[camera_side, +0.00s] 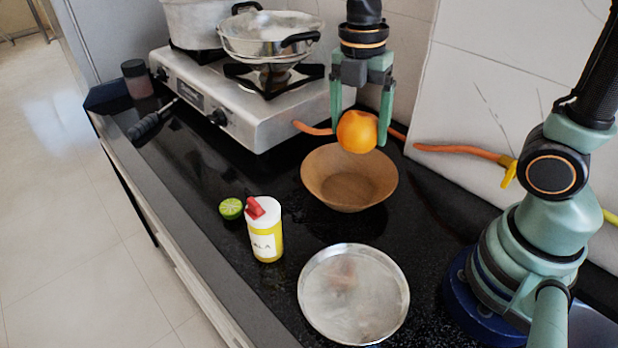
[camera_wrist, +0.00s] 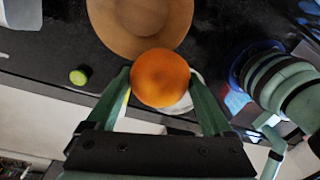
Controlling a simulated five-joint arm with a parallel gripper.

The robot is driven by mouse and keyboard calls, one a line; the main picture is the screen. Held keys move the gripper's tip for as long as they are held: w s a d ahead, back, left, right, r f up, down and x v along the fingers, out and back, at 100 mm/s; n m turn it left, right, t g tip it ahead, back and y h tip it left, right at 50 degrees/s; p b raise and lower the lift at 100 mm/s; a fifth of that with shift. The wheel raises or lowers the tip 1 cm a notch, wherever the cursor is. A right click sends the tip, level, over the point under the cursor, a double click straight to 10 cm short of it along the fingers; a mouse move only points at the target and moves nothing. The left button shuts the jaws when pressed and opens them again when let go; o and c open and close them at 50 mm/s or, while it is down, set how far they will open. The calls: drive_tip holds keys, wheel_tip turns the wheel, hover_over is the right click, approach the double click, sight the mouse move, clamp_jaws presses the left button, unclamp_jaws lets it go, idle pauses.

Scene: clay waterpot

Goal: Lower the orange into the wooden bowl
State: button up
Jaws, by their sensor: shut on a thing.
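The orange (camera_side: 357,131) is held between the two green fingers of my gripper (camera_side: 361,128), above the wooden bowl (camera_side: 349,190). In the side view the orange overlaps the bowl's far rim, with its underside near rim height in the picture. The bowl stands upright on the black counter and its visible inside is empty. In the wrist view the orange (camera_wrist: 160,78) sits between the fingertips (camera_wrist: 162,85) and covers part of the rim of the wooden bowl (camera_wrist: 125,35).
A metal plate (camera_side: 353,295) lies in front of the bowl. A yellow bottle (camera_side: 266,240) with a white top and a cut lime (camera_side: 231,208) stand to the left. A gas stove (camera_side: 262,112) with pots is behind left. An orange hose (camera_side: 460,150) runs along the wall.

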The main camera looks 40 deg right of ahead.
drive_tip(key=w+d+f, duration=0.5)
drive_tip(key=shift+w+d+f, duration=0.15)
drive_tip(key=shift+f, duration=0.2)
idle(0.6)
drive_tip(key=shift+f, duration=2.9)
drive_tip(key=shift+f, duration=2.8)
idle(0.9)
